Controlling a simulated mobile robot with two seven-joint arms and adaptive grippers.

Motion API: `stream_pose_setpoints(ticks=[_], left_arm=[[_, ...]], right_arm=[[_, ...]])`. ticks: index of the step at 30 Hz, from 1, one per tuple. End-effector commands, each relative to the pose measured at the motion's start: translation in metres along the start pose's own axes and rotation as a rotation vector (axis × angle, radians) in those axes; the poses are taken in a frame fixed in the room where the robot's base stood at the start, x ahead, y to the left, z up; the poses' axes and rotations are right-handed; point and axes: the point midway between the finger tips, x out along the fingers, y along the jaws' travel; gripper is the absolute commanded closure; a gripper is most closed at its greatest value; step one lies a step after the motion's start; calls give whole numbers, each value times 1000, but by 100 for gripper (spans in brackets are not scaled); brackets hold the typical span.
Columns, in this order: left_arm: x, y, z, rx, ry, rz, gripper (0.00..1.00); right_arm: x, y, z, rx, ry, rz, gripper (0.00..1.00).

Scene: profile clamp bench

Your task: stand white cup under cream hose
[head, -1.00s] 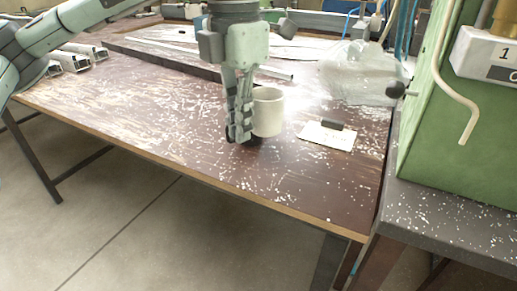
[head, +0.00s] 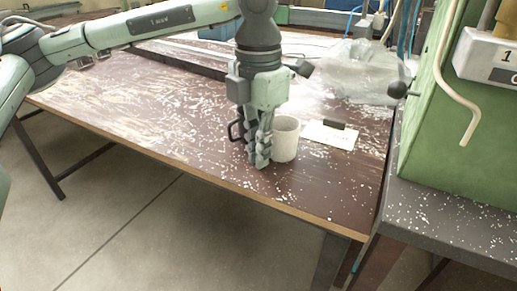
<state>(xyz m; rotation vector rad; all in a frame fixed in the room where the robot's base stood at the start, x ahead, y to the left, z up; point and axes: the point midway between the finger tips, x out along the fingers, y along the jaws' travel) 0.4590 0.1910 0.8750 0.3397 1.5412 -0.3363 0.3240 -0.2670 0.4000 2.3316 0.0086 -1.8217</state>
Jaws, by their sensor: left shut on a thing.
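The white cup (head: 286,139) is upright over the brown speckled table, near its front edge. My left gripper (head: 260,160) points down and is shut on the cup at its left side. The gripper hides part of the cup. I cannot tell whether the cup's base touches the table. The cream hose (head: 453,92) hangs down the face of the green machine at the right, and its open end is above the dark grey ledge. The cup is well to the left of the hose. My right gripper is not in view.
A white card with a dark clip (head: 329,136) lies right of the cup. A clear plastic bag (head: 358,72) lies behind it. A black knob (head: 398,90) sticks out left of the green machine (head: 428,125). The speckled grey ledge (head: 455,220) under the hose is clear.

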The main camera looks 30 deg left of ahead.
Motion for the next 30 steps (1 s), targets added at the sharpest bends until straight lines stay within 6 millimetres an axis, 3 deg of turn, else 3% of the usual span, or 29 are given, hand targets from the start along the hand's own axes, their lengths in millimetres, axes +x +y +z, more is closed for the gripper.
stream_pose_setpoints(ticks=[2, 3, 8, 20, 21, 30], left_arm=[[2, 0, 0, 0, 0, 0, 100], [1, 0, 0, 0, 0, 0, 92], [1, 0, 0, 0, 0, 0, 73], [-5, 0, 0, 0, 0, 1, 73], [-8, 0, 1, 0, -3, 1, 73], [-72, 0, 2, 1, -5, 1, 73]], right_arm=[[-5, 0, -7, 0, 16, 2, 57], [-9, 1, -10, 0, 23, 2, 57], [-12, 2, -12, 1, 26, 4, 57], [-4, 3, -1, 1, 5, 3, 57], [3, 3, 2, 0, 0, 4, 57], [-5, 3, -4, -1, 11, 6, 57]])
